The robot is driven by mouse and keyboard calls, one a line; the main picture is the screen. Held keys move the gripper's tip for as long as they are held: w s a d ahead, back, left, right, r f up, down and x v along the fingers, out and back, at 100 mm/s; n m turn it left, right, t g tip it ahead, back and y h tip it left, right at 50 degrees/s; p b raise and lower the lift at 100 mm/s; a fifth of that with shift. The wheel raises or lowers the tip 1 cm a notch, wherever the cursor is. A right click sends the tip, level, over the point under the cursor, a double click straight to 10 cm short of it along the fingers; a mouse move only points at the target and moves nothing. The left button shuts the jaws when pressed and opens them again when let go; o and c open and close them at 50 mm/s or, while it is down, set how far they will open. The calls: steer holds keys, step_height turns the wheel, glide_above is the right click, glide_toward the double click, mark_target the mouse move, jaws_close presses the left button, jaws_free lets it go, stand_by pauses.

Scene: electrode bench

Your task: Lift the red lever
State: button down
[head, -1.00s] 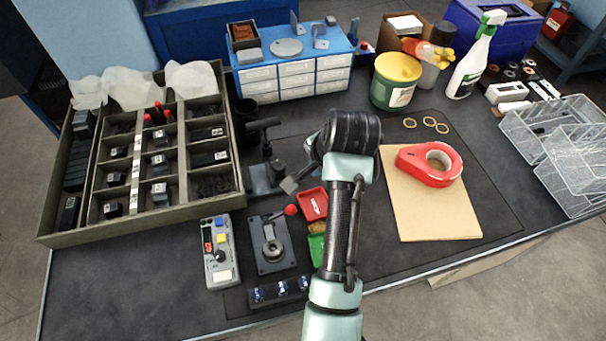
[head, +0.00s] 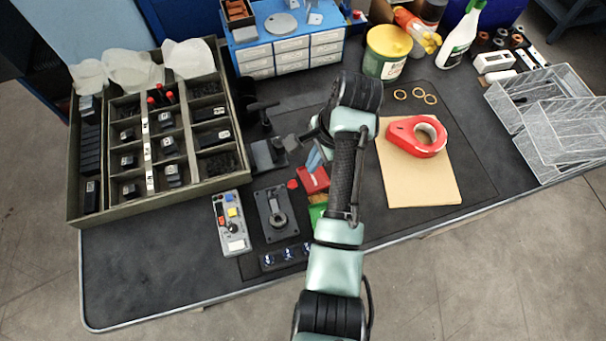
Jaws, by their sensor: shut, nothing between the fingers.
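The red lever knob (head: 292,184) is at the upper right corner of a dark lever plate (head: 275,222) with a round hub, lying flat on the bench. Its short arm is hard to make out. My gripper (head: 313,162) is shut and empty, a little above and to the right of the knob in the picture, and appears apart from it. My wrist and forearm hide part of the gripper and the area right of the lever.
Left of the lever lies a grey control box (head: 230,222) with buttons. Just right are a red tray (head: 314,181) and a partly hidden green tray (head: 316,213). A dark stand (head: 268,152) is behind.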

mark_target(283, 189)
steer(key=x, duration=1)
steer(key=shift+a+b, duration=0.1)
steer(key=shift+b, duration=0.25)
steer(key=shift+r, duration=0.1)
